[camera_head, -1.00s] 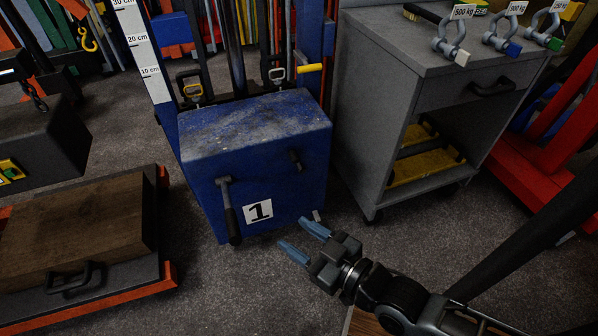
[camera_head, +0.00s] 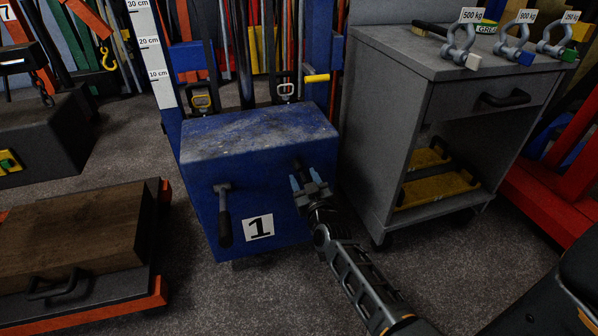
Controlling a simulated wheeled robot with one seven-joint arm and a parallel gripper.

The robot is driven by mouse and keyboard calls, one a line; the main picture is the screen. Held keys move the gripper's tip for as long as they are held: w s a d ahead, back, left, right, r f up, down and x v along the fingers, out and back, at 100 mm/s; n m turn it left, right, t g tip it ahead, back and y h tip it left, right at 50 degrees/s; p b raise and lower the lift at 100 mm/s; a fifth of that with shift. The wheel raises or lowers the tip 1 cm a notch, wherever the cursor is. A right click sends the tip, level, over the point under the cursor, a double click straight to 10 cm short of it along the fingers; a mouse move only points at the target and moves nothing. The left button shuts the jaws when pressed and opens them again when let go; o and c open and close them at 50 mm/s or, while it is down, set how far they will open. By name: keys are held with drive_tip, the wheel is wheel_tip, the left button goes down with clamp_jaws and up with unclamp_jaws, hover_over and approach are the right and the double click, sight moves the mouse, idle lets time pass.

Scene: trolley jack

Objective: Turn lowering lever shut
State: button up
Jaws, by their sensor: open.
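The blue box marked 1 (camera_head: 200,185) stands on the floor in the middle. On its front face, a lever with a grey top and black grip (camera_head: 224,215) hangs down at left. A smaller dark lever (camera_head: 298,164) sticks out at the upper right of the same face; its lower part is hidden by my gripper. I cannot tell from marks which one is the lowering lever. My gripper (camera_head: 305,180) is open, its blue fingertips pointing up just below the smaller lever. I cannot tell whether they touch it.
A grey cabinet (camera_head: 390,120) with shackles on top stands close on the right. A wooden block (camera_head: 75,235) on an orange-edged platform lies at left. A yellow-ended handle (camera_head: 317,78) sticks out behind the box. Carpet is clear in front.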

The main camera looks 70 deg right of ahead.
sight(300, 171)
drive_tip(key=shift+b+x, duration=0.75)
drive_tip(key=shift+x, duration=2.05)
drive_tip(key=shift+c, duration=0.2)
clamp_jaws()
